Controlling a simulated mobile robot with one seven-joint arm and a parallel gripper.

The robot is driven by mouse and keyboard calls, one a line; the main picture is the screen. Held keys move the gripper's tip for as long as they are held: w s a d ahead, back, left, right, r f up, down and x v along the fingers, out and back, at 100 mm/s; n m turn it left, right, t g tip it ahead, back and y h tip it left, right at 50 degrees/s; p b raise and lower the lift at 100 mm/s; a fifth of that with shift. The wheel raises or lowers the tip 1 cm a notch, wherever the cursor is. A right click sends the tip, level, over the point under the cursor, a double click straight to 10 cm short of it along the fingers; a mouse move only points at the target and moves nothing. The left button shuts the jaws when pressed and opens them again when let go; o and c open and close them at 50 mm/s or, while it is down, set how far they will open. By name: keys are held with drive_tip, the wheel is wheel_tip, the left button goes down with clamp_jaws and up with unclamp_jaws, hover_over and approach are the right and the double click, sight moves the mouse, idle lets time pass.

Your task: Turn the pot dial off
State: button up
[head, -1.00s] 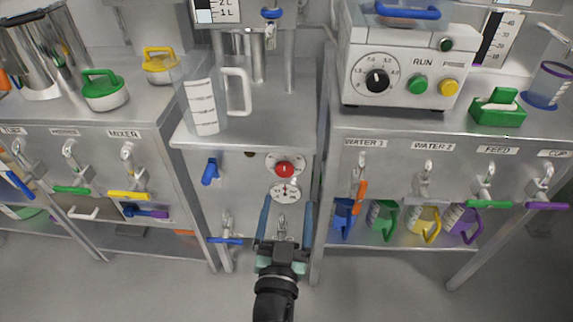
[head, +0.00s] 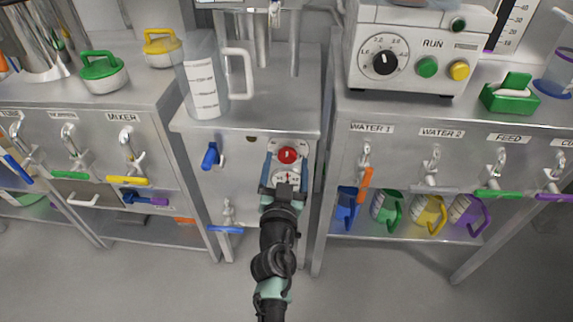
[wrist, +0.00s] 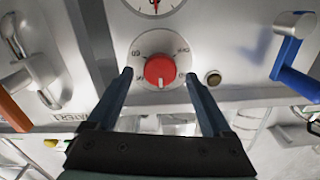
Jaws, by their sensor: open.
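The pot dial is a red round knob (head: 288,155) on a pale round plate, on the front of the middle steel cabinet. It also shows in the wrist view (wrist: 159,70), with small marks around it that I cannot read. A white line runs on the knob. My gripper (head: 289,150) is open. In the head view its two blue-grey fingers lie to the left and right of the dial. In the wrist view the fingertips (wrist: 159,77) flank the knob with a gap on each side. I cannot tell the remaining distance in depth.
A small round gauge (head: 291,176) sits below the dial. A blue lever (head: 210,156) is to its left, and a blue-handled tap (head: 227,219) lower left. A clear measuring jug (head: 206,85) stands on the cabinet top. Water taps and coloured jugs are to the right.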

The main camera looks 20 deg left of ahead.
drive_tip(key=shift+w+a, duration=0.15)
drive_tip(key=shift+w, duration=0.35)
clamp_jaws()
